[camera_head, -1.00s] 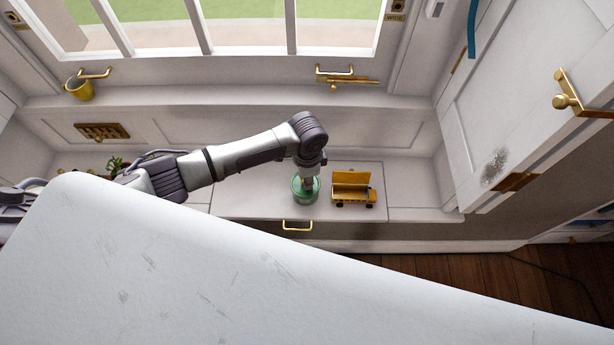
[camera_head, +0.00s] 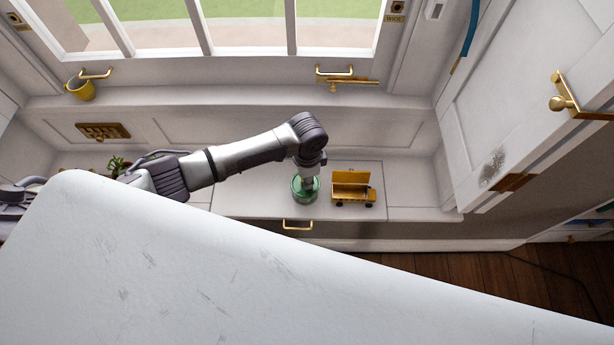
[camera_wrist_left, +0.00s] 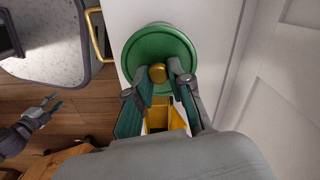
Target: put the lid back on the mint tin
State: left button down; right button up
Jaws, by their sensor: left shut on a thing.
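The mint tin is a round green tin (camera_head: 304,196) on the white bench, under my left gripper (camera_head: 308,183). In the left wrist view its round green lid (camera_wrist_left: 138,60) has a gold knob (camera_wrist_left: 158,72). My left gripper (camera_wrist_left: 161,82) is shut on this knob from above. The lid appears level over the tin; I cannot tell whether it is fully seated. My right gripper (camera_wrist_left: 52,103) shows small at the left of the wrist view, fingers apart and empty, over the wooden floor.
A yellow toy truck (camera_head: 352,195) stands close to the right of the tin. A gold handle (camera_head: 297,226) is on the bench front. A large white surface (camera_head: 150,270) fills the foreground.

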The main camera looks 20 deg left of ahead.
pick_arm(q)
jog(key=shift+c, duration=2.4)
grip_release()
jog(key=shift+r+p, duration=3.55)
jog(key=shift+p, duration=0.45)
grip_shut()
jog(key=shift+f, duration=0.2)
